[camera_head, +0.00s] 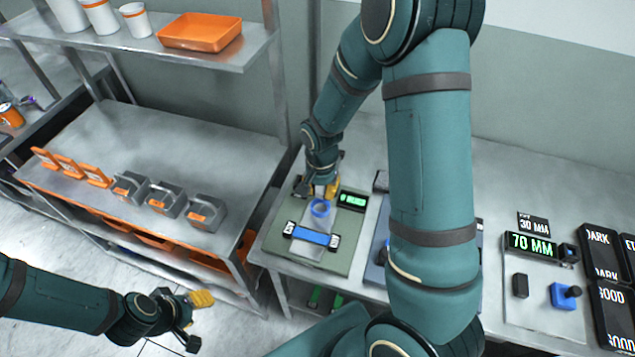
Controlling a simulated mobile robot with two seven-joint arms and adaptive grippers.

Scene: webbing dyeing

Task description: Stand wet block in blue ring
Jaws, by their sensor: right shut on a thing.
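The blue ring (320,208) lies on the green mat station (341,258), on a pale strip behind a blue bar. My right gripper (322,196) reaches down from behind, directly at the ring. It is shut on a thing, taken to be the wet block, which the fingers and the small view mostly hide. I cannot tell whether the block is inside the ring or just above it, or whether it is upright. My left gripper (197,320) is low at the left, over the floor, apart from the table, with its fingers spread and empty.
The blue bar (314,235) with black ends crosses the mat. A green-lit display (352,200) stands right of the ring. Grey blocks with orange labels (165,199) line the left bench. A 70 MM display (531,245) and dark labelled panels stand far right. My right arm hides the middle.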

